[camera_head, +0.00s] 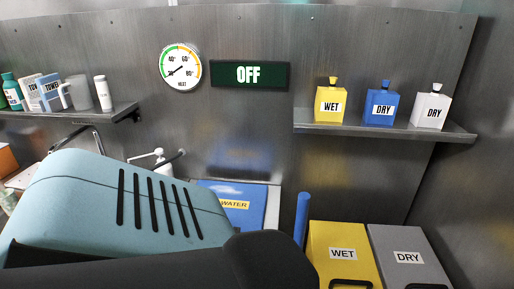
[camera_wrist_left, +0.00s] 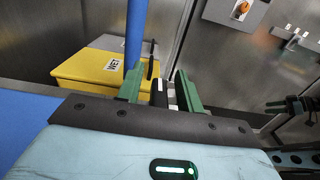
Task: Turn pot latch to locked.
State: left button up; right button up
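I cannot make out a pot or its latch for certain. A blue upright bar (camera_head: 301,217) stands left of the yellow bin in the head view; it also shows in the left wrist view (camera_wrist_left: 136,35), behind my left gripper. My left gripper (camera_wrist_left: 160,88) has its two green fingers apart, with a dark and whitish part between them. I cannot tell whether the fingers touch that part. A thin black upright piece (camera_wrist_left: 151,60) shows just beyond the fingers. In the head view my teal arm hides the left gripper.
A yellow WET bin (camera_head: 343,240) and grey DRY bin (camera_head: 409,255) stand at lower right. A blue WATER panel (camera_head: 234,217) lies behind my arm. The right shelf (camera_head: 385,130) holds labelled bottles. The wall sign (camera_head: 249,75) reads OFF beside a dial (camera_head: 180,65).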

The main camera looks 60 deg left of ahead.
pick_arm(q)
jog(key=shift+s, duration=0.1)
jog(key=shift+s+a, duration=0.15)
jog(key=shift+a, duration=0.05)
jog(key=p+v, duration=0.1)
jog(key=v, duration=0.5)
jog(key=shift+s+a, duration=0.3)
jog(key=shift+s, duration=0.25)
pick_arm(e)
jog(key=shift+w+r, duration=0.45)
jog(key=shift+r, duration=0.3)
jog(key=shift+d, duration=0.1)
